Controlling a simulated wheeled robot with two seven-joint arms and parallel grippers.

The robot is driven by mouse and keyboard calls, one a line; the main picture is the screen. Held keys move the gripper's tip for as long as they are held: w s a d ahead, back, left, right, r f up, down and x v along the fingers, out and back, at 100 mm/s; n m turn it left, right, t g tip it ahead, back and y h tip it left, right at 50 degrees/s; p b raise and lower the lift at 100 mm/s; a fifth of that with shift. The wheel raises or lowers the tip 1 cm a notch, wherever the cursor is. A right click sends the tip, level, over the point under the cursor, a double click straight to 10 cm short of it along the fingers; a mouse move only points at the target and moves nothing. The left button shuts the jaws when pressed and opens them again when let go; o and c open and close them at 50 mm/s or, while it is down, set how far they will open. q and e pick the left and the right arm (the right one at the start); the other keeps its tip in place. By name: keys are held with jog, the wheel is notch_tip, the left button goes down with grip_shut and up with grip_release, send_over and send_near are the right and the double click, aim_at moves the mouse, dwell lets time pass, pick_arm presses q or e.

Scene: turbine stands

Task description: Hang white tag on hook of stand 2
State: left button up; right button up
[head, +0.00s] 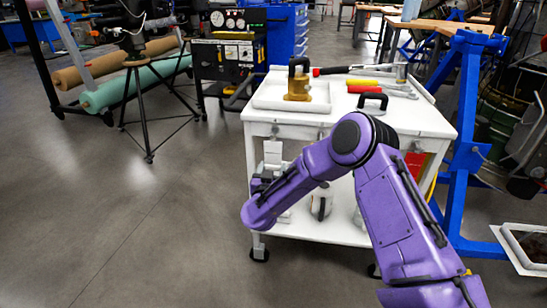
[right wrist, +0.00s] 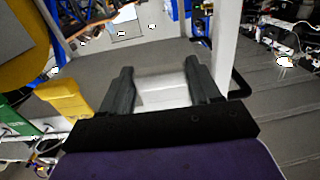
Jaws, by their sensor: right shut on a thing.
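My right gripper (right wrist: 160,70) shows in the right wrist view with a dark finger on each side of a flat white piece. This piece looks like the white tag (right wrist: 163,96), and the gripper is shut on it. In the head view my purple right arm bends down in front of the white cart, and its hand is mostly hidden. The tag cannot be made out there. A blue stand (head: 468,120) rises at the right of the head view. No number or hook can be made out on it, so I cannot tell which stand is stand 2. My left gripper is not in view.
The white cart (head: 432,122) carries a tray (head: 265,100) with a brass block (head: 297,88), a hammer (head: 345,69) and red and yellow handled tools. Its lower shelf holds objects beside my arm. A black tripod (head: 138,95) stands left. The floor at front left is clear.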

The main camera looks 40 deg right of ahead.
grip_shut()
jog(key=shift+p+v, duration=0.55)
jog(key=shift+v, duration=0.8)
